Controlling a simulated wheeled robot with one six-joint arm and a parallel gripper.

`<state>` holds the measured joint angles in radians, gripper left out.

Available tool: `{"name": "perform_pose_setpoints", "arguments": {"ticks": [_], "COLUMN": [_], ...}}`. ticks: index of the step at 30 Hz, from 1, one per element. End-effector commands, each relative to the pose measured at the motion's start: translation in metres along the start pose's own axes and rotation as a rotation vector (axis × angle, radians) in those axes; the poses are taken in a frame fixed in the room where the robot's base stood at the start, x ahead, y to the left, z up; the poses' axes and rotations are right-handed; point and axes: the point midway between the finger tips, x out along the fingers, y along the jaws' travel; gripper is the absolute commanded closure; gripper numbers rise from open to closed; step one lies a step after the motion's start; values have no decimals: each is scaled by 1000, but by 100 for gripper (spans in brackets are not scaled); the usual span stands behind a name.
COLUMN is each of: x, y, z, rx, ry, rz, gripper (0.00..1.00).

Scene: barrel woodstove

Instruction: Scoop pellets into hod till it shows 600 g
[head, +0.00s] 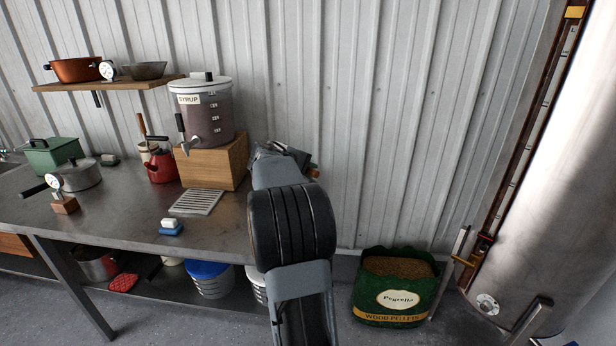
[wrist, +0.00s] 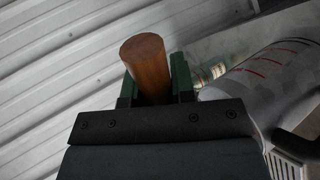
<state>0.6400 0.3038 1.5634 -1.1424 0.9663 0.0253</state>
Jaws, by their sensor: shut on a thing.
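My gripper (wrist: 153,88) is shut on a round wooden handle (wrist: 144,58), whose end stands up between the green jaws in the wrist view. What the handle belongs to is hidden, so I cannot confirm a scoop. In the head view my arm hides most of the gripper (head: 290,155), above the table's right end; a small brown bit shows beside it. The green bag of wood pellets (head: 392,317) stands open on the floor to the right, with brown pellets (head: 400,267) inside. My gripper is well above and left of it. I cannot make out a hod or a weight readout.
A steel table (head: 125,215) carries a syrup dispenser (head: 203,112) on a wooden block (head: 213,160), a red pot (head: 160,167) and a drip grate (head: 196,202). Lidded buckets (head: 209,280) stand beneath. A large metal cylinder (head: 550,210) with a sight gauge stands right of the bag.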

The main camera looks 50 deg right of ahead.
Motion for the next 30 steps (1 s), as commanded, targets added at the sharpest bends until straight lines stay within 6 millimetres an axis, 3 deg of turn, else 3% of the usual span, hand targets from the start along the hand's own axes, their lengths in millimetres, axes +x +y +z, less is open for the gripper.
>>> {"name": "perform_pose_setpoints", "arguments": {"ticks": [30], "x": [4], "y": [4], "z": [0], "rx": [-4], "ry": [0], "rz": [192], "gripper": [100]}}
